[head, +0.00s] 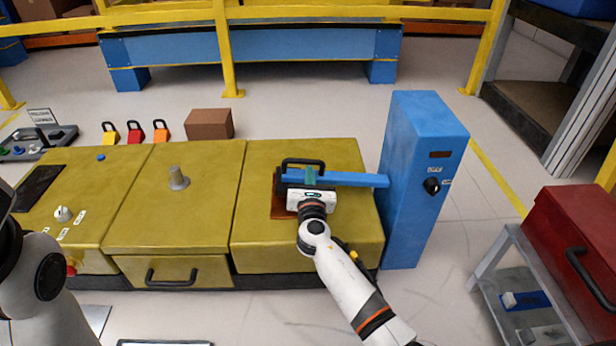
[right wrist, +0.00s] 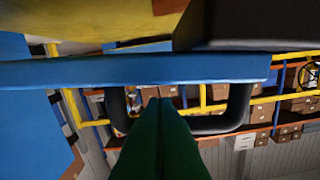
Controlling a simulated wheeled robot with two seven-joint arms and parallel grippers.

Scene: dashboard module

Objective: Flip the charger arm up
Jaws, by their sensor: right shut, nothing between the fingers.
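The charger arm (head: 350,179) is a blue bar that lies level, reaching left from the blue post (head: 420,180) over the yellow console. A black loop handle (head: 303,161) stands at its left end. My right gripper (head: 311,176) is at the bar near this handle, its green fingers shut and empty. In the right wrist view the charger arm (right wrist: 130,70) crosses the picture, and the closed green fingertips (right wrist: 160,102) overlap the opening of the handle (right wrist: 237,110). I cannot tell whether they touch it. My left arm shows at the left edge; its gripper is out of view.
The yellow console (head: 200,160) carries a grey knob (head: 178,178) and a drawer handle (head: 170,277). A brown box (head: 209,124) and coloured padlocks (head: 134,132) lie behind it. A red cabinet (head: 570,240) stands at the right. The floor between post and cabinet is clear.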

